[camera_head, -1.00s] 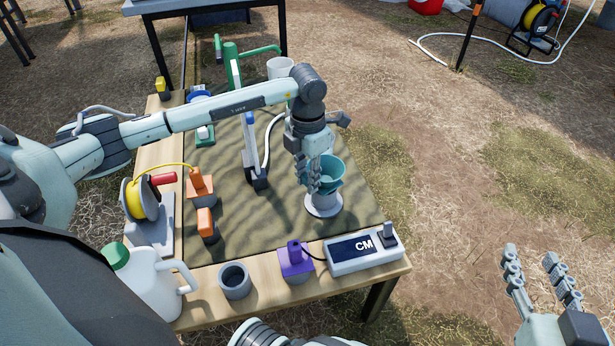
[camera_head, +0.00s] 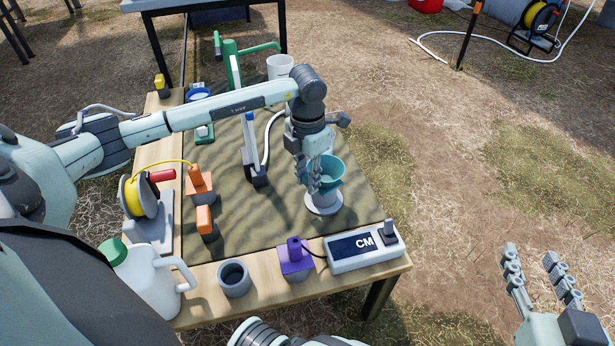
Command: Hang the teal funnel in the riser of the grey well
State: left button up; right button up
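The teal funnel (camera_head: 334,171) sits upright on or just over a pale stand with a round white base (camera_head: 324,207), near the right edge of the mat. My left gripper (camera_head: 314,184) points down at the funnel's left side, with its fingers overlapping the wall. Whether they are closed on it is hidden by the angle. An open grey cylinder (camera_head: 234,279), which looks like the grey well's riser, stands upright at the table's front edge, left of the purple block. It is apart from the funnel. My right gripper (camera_head: 541,280) is open and empty, right of the table.
A purple-topped piece (camera_head: 295,260) and a white CM box (camera_head: 363,248) line the front edge. Orange-topped pieces (camera_head: 205,222), a yellow reel (camera_head: 139,195) and a white jug (camera_head: 150,280) are at left. A blue-and-white upright tool (camera_head: 250,150) stands behind the funnel.

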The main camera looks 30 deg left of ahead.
pick_arm(q)
jog(key=o, duration=0.4)
notch_tip(320, 180, up, 12)
dwell(0.5)
jog(key=shift+s, duration=0.1)
dwell(0.4)
